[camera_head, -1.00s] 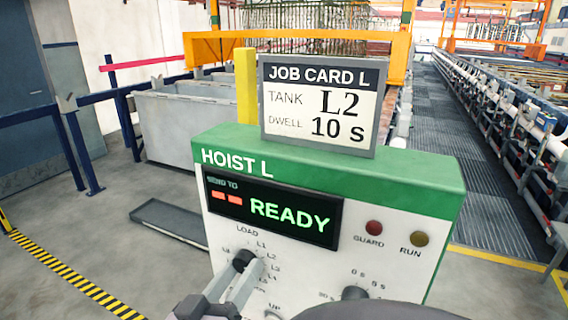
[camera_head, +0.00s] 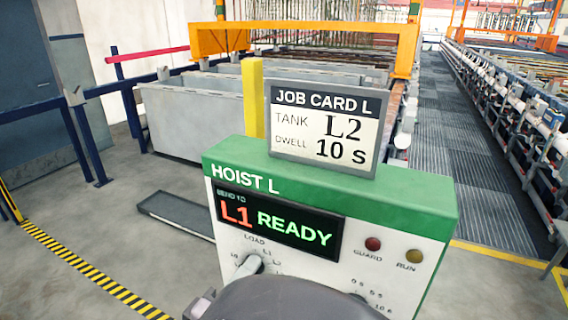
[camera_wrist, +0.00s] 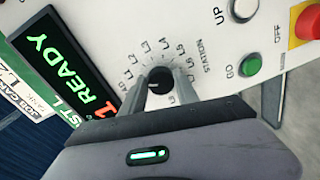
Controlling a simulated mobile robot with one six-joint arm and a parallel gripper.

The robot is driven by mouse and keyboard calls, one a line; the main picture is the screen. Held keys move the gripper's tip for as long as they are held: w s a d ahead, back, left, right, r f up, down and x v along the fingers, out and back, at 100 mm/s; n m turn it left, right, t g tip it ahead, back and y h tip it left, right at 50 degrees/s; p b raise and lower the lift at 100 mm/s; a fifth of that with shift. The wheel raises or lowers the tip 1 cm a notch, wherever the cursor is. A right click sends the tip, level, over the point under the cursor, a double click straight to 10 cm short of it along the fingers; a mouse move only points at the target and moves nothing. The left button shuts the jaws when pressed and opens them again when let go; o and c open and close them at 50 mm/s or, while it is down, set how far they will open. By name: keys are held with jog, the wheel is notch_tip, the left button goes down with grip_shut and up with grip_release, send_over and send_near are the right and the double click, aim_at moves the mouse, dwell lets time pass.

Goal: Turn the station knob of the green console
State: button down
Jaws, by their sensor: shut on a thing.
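The green-topped console (camera_head: 330,187), labelled HOIST L, stands in front of me. Its display (camera_head: 278,222) reads L1 and READY. A job card (camera_head: 325,128) on top reads TANK L2, DWELL 10 S. The black station knob (camera_wrist: 160,80) shows in the wrist view, ringed by position labels. My gripper (camera_wrist: 163,84) is shut on the knob, one finger at each side.
In the wrist view a green GO button (camera_wrist: 250,65), a white UP button (camera_wrist: 243,9) and a red stop button (camera_wrist: 308,22) sit beyond the knob. GUARD (camera_head: 373,244) and RUN (camera_head: 413,256) lamps are on the panel's right. Grey tanks (camera_head: 195,120) stand behind.

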jog(key=shift+r+n+p, duration=0.2)
jog(key=shift+n+p, duration=1.55)
jog(key=shift+n, duration=0.35)
jog(key=shift+h, duration=0.3)
jog(key=c, duration=0.9)
grip_release()
jog(key=shift+w+f, duration=0.1)
jog(key=p+v, duration=0.2)
jog(key=v, duration=1.5)
jog(key=shift+s+r+p, duration=0.2)
jog(key=shift+r+p, duration=0.05)
jog(key=shift+p, duration=0.1)
